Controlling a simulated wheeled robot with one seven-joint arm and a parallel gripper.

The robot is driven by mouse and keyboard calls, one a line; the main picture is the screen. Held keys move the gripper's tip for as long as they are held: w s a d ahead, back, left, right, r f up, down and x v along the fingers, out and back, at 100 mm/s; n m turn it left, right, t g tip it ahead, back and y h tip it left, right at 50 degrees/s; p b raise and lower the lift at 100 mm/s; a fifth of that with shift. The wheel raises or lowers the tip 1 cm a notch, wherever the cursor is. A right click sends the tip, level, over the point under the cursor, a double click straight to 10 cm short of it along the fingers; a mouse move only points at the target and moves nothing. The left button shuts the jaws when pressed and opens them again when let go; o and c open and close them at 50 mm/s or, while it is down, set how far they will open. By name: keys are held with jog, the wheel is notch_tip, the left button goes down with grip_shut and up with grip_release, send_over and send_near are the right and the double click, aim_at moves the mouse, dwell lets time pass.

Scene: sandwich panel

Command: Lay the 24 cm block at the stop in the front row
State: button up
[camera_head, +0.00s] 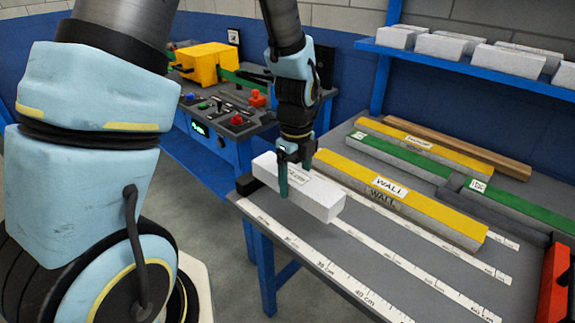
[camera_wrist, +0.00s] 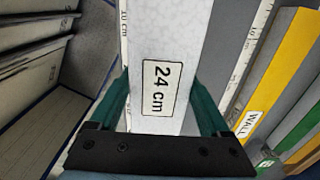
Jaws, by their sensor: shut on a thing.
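The white 24 cm block (camera_head: 318,197) is held in my gripper (camera_head: 294,176), its long side running along the ruler strips. In the wrist view its label reads "24 cm" on the block (camera_wrist: 165,45), between the two green fingers of my gripper (camera_wrist: 160,100). I cannot tell whether the block touches the stop or the table. The front ruler strip (camera_head: 318,263) lies nearer the camera than the block.
A yellow-topped bar marked WALL (camera_head: 440,218) lies behind the block. Green-topped bars (camera_head: 398,156) and a brown bar (camera_head: 465,148) lie farther back. White blocks (camera_head: 450,47) sit on the blue shelf. A red object (camera_head: 555,285) stands at the right. Bare table shows right of the block.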

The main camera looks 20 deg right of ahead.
aim_at(293, 214)
jog(key=shift+w+f, duration=0.2)
jog(key=shift+w, duration=0.15)
notch_tip(293, 214, down, 8)
jog(key=b, duration=0.6)
jog(key=shift+r, duration=0.25)
jog(key=shift+f+b, duration=0.55)
jog(key=shift+b, duration=0.1)
jog(key=o, duration=1.2)
jog(key=shift+r, duration=0.1)
notch_tip(293, 214, up, 11)
jog(key=shift+f+b, duration=0.2)
jog(key=shift+b, duration=0.2)
jog(key=w+a+r+n+t+p, duration=0.1)
jog(key=a+n, duration=2.4)
jog(key=n, duration=0.4)
jog(key=shift+a+t, duration=0.2)
jog(key=shift+t, duration=0.1)
